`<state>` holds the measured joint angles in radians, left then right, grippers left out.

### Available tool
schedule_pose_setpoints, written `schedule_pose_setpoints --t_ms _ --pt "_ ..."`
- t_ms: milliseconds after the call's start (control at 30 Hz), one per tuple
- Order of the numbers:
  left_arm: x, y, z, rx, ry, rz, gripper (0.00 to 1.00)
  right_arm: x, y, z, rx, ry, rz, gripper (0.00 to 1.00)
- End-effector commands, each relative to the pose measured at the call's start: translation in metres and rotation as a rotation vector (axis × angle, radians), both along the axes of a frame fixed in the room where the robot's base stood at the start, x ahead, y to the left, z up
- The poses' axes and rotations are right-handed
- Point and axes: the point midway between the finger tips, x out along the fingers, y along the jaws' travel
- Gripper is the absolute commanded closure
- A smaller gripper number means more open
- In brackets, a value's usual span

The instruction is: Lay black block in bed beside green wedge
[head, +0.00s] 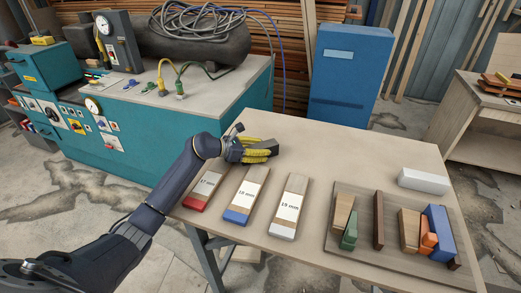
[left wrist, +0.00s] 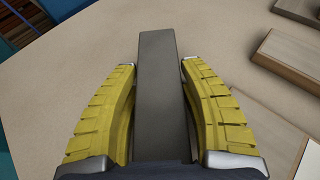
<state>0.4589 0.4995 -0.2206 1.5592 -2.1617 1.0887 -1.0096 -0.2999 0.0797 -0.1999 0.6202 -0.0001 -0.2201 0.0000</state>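The black block (head: 262,147) is at the table's back left in the head view. In the left wrist view the dark block (left wrist: 156,75) runs lengthwise between the two yellow fingers of my left gripper (left wrist: 158,80). The fingertips lie close along its sides; whether they press on it I cannot tell. My left gripper (head: 245,150) reaches in low over the table, and I cannot tell if the block is clear of the top. The green wedge (head: 350,231) stands on the brown bed board (head: 375,262), beside a light wood piece (head: 342,211). My right gripper is not in view.
A dark brown strip (head: 378,220), a tan piece (head: 409,230), an orange piece (head: 428,238) and a blue block (head: 440,232) stand on the bed. A white block (head: 424,181) lies behind.

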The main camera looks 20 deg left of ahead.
Motion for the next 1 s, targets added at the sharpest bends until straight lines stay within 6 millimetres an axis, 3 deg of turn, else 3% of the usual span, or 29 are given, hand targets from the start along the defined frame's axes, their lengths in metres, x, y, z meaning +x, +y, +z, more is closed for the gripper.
schedule_pose_setpoints --t_ms 100,467,1000 --pt "0.000 0.000 0.000 0.000 0.000 0.000 0.44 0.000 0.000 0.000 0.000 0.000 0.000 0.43" --pt "-0.001 0.001 0.004 0.000 -0.001 0.001 0.44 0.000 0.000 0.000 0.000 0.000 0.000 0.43" --pt "-0.056 0.057 0.035 0.003 0.000 0.001 0.44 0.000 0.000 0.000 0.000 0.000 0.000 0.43"
